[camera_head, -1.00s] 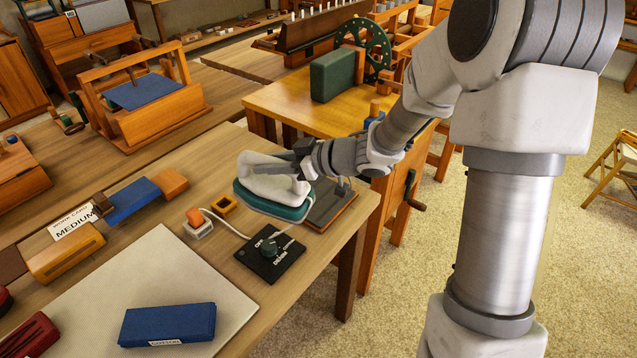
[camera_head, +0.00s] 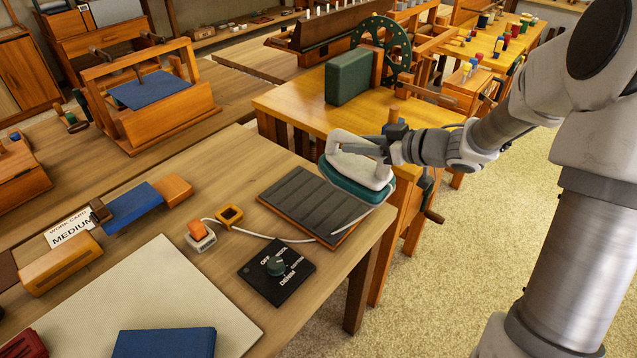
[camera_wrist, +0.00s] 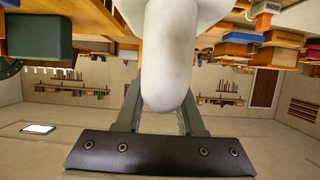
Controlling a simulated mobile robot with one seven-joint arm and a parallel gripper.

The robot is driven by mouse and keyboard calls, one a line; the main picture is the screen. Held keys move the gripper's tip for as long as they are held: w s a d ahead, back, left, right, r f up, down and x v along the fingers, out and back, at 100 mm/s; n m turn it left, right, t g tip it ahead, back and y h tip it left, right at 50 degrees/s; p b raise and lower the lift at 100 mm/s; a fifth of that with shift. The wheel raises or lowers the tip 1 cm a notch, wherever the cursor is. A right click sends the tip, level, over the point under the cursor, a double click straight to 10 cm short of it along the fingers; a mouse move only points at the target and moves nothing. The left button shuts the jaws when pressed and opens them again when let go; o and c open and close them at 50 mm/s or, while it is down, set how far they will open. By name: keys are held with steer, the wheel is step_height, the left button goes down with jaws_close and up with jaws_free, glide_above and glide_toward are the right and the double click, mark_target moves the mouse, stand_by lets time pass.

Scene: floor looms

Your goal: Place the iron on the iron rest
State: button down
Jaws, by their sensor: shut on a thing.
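The iron (camera_head: 357,177) has a white body and handle and a teal base. My gripper (camera_head: 385,146) is shut on its handle from the right. The white handle also fills the middle of the wrist view (camera_wrist: 168,60), between my fingers. The iron is in the air over the right edge of the iron rest. The iron rest (camera_head: 305,203) is a dark grey ribbed plate on a wooden base, lying on the table. Its right end is partly hidden by the iron and cord. The gap between iron and rest is hard to judge.
A white cord (camera_head: 265,236) runs from the switch past the rest. A yellow table with a green block (camera_head: 352,77) stands behind.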

mark_target(323, 171)
steer(key=shift+w+a+f+b, duration=0.55)
steer(key=shift+a+f+b, duration=0.25)
steer(key=shift+a+f, duration=0.85)
steer(key=shift+w+a+f+b, duration=0.6)
steer(key=shift+a+f+b, duration=0.2)
steer(key=shift+a+f, duration=0.75)
steer(key=shift+w+a+f+b, duration=0.55)
steer(key=shift+a+f+b, duration=0.25)
steer(key=shift+a+f, duration=0.85)
steer(key=shift+d+f, duration=0.1)
steer(key=shift+f, duration=0.1)
steer(key=c, duration=0.5)
jaws_free()
steer(key=shift+s+f, duration=0.1)
